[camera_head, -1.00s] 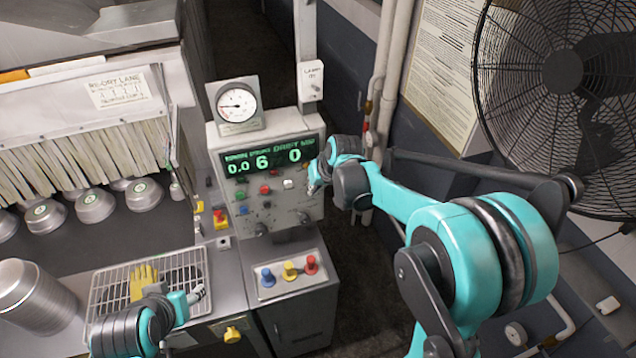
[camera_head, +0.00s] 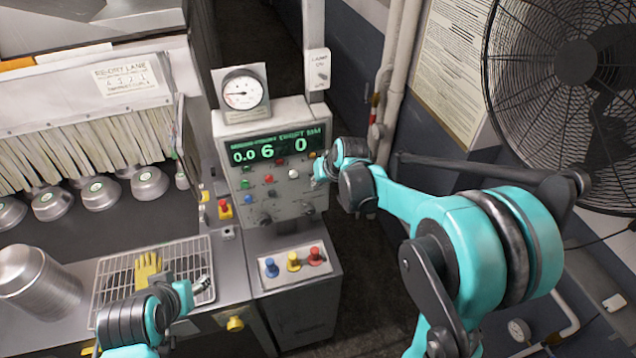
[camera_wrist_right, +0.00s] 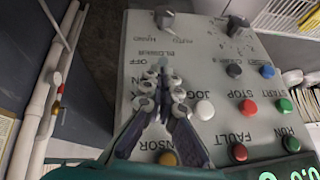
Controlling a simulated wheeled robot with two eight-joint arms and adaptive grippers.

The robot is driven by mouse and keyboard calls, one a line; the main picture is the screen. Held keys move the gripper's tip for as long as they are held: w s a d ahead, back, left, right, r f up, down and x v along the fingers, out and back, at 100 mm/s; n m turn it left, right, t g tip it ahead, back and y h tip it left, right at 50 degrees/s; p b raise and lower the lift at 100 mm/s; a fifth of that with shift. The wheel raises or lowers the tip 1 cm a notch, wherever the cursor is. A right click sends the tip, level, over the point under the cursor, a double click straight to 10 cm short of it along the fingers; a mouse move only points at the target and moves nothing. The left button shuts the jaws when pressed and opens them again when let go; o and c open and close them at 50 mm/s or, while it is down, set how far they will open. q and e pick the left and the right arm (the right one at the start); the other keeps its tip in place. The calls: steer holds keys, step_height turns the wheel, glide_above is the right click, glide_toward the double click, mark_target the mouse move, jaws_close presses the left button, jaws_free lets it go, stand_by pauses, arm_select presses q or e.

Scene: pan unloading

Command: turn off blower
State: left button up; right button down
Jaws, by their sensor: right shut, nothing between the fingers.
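The grey control panel (camera_head: 236,170) stands at centre in the head view. The wrist view shows its face upside down. There a dark selector knob (camera_wrist_right: 164,17) sits by the words BLOWER, OFF, HAND and AUTO; in the head view this knob (camera_head: 308,208) is at the panel's lower right. My right gripper (camera_head: 317,172) is at the panel's right side. In the wrist view, my right gripper (camera_wrist_right: 164,66) is shut and empty, its tips over the panel beside the word OFF, apart from the knob. My left gripper (camera_head: 204,284) is above the wire rack; its jaw state is unclear.
A second knob (camera_wrist_right: 237,25) and several coloured buttons, including a white one (camera_wrist_right: 204,110), share the panel. Below are three larger buttons on a plate (camera_head: 278,272). A wire rack (camera_head: 205,250) with a yellow glove (camera_head: 148,266), stacked pans (camera_head: 38,290) and a fan (camera_head: 575,62) surround it.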

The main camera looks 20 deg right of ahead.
steer(key=shift+f, duration=0.15)
steer(key=t+b, duration=0.2)
steer(key=b, duration=0.1)
steer(key=s+f+t+b, duration=0.1)
steer(key=t+b, duration=0.1)
steer(key=b, duration=0.1)
steer(key=f+t+b, duration=0.1)
steer(key=t+b, duration=0.1)
steer(key=shift+s+f+n+y+b, duration=0.15)
steer(key=shift+s+n+y+b, duration=0.15)
steer(key=shift+s+b, duration=0.1)
steer(key=shift+r+p, duration=0.6)
steer(key=shift+r, duration=0.15)
